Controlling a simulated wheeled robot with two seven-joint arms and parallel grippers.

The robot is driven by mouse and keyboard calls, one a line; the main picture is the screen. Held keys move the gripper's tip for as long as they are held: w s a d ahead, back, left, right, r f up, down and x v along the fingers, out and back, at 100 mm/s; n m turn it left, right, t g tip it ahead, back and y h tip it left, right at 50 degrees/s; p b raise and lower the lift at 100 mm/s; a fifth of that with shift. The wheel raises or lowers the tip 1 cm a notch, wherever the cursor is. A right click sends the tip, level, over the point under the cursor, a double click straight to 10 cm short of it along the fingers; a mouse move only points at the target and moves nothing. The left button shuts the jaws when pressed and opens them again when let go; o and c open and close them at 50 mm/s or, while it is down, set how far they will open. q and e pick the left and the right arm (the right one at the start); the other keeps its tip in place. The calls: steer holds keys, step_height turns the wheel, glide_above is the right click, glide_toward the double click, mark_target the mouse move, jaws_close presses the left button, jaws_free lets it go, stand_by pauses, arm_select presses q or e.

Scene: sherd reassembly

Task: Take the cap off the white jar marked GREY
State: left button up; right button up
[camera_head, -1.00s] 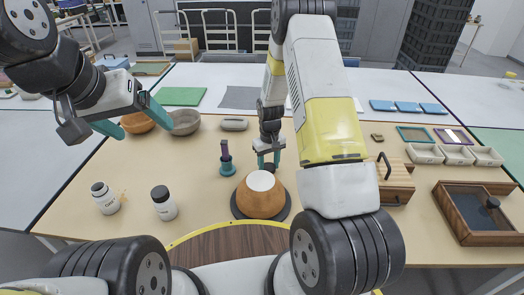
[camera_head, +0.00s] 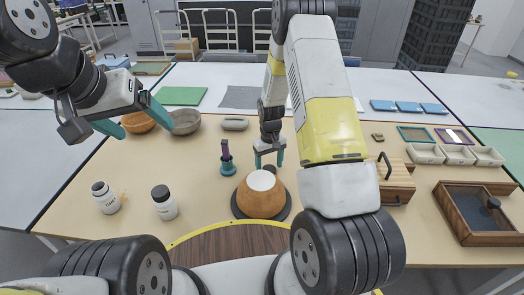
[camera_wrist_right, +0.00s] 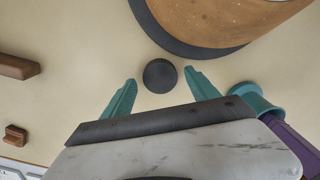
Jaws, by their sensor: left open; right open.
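My left gripper (camera_head: 135,113) is open and empty, up at the left, well above and behind the jars. My right gripper (camera_head: 269,158) is open behind the orange bowl, far from both jars. In the right wrist view a dark round piece (camera_wrist_right: 160,76) lies between and beyond its fingertips, not gripped.
The upturned orange bowl (camera_head: 261,196) sits on a dark disc. A teal stand with a purple tool (camera_head: 227,160) is left of my right gripper. A wooden box (camera_head: 396,184) and tray (camera_head: 450,215) lie right. The table around the jars is mostly clear.

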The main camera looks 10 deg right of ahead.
step_height(320, 180, up, 12)
steer(key=f, duration=0.1)
step_height(320, 180, up, 12)
steer(key=t, duration=0.2)
glide_above(269, 169)
steer(key=s, duration=0.4)
steer(key=s+r+m+t+y, duration=0.1)
steer(key=s+r+t, duration=0.1)
steer(key=s+r, duration=0.6)
steer(key=s+a+r+m+t+y, duration=0.1)
steer(key=s+r+t, duration=0.1)
steer(key=s+r, duration=0.6)
steer(key=s, duration=0.5)
steer(key=shift+s+a, duration=0.15)
steer(key=shift+a, duration=0.15)
